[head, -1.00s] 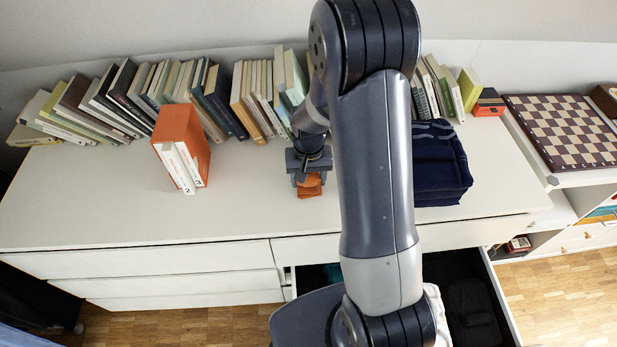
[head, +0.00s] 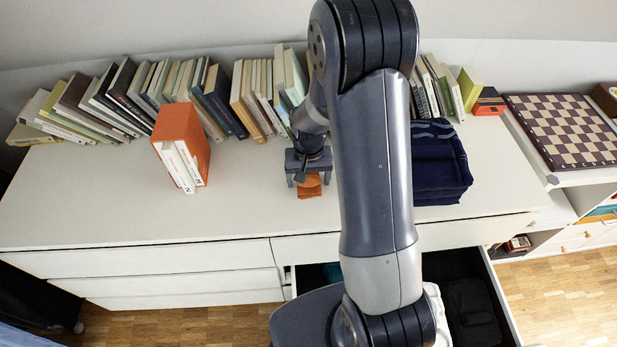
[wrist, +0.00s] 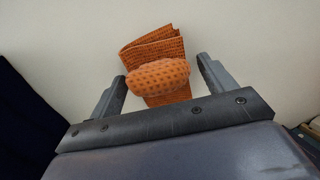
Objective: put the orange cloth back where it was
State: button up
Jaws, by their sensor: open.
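The orange cloth (wrist: 160,74) lies folded on the white dresser top, with a waffle-like texture in the wrist view. It also shows small under my gripper in the head view (head: 310,187). My gripper (wrist: 163,86) is open, with one finger on each side of the cloth and a gap visible on both sides. In the head view my gripper (head: 308,176) is low over the dresser top. An open drawer (head: 503,300) is at the front right of the dresser, partly hidden behind my arm, with dark and white cloth inside.
A folded navy cloth stack (head: 440,165) lies right of my gripper. An orange box with white books (head: 182,147) stands to the left. A row of books (head: 130,95) lines the back wall. A chessboard (head: 565,130) lies far right. The dresser's front left is clear.

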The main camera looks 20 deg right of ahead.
notch_tip(320, 180, up, 12)
dwell(0.4)
jog(key=shift+o, duration=0.3)
jog(key=shift+r, duration=0.1)
dwell(0.8)
